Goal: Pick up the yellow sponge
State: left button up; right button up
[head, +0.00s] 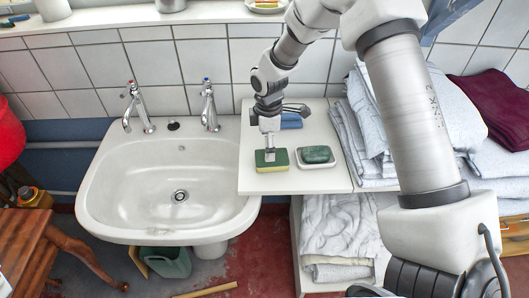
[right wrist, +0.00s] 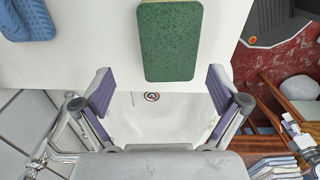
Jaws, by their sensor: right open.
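The yellow sponge (head: 279,161) lies on the white shelf right of the sink, near the shelf's front edge. It has a green top face and a yellow side. In the right wrist view its green face (right wrist: 170,40) shows beyond the fingertips, roughly in line with the gap between them. My right gripper (head: 269,150) reaches down directly over the sponge and hides part of it. In the right wrist view the right gripper (right wrist: 161,85) is open, with nothing between its fingers. I cannot tell whether the fingers touch the sponge. My left gripper is not in view.
A dark green soap (head: 316,154) in a white dish lies just right of the sponge. A blue cloth-like item (head: 291,121) lies behind. Folded towels (head: 362,125) stack at the right. The white sink (head: 150,200) with two taps is left; the tiled wall is behind.

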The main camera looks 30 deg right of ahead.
aim_at(282, 163)
jog(key=s, duration=0.1)
jog(key=s+f+p, duration=0.1)
jog(key=s, duration=0.1)
jog(key=shift+a+f, duration=0.15)
jog(key=shift+a, duration=0.05)
jog(key=w+f, duration=0.1)
jog(key=f, duration=0.1)
jog(key=w+f, duration=0.1)
jog(key=f, duration=0.1)
jog(key=shift+w, duration=0.35)
jog(key=shift+s+r, duration=0.5)
jog(key=shift+s, duration=0.1)
jog(key=c, duration=0.6)
jog(key=shift+c, duration=1)
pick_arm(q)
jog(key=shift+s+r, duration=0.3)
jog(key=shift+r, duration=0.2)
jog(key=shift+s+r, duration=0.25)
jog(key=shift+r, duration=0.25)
pick_arm(e)
jog(key=shift+w+f, duration=0.15)
jog(key=shift+w, duration=0.1)
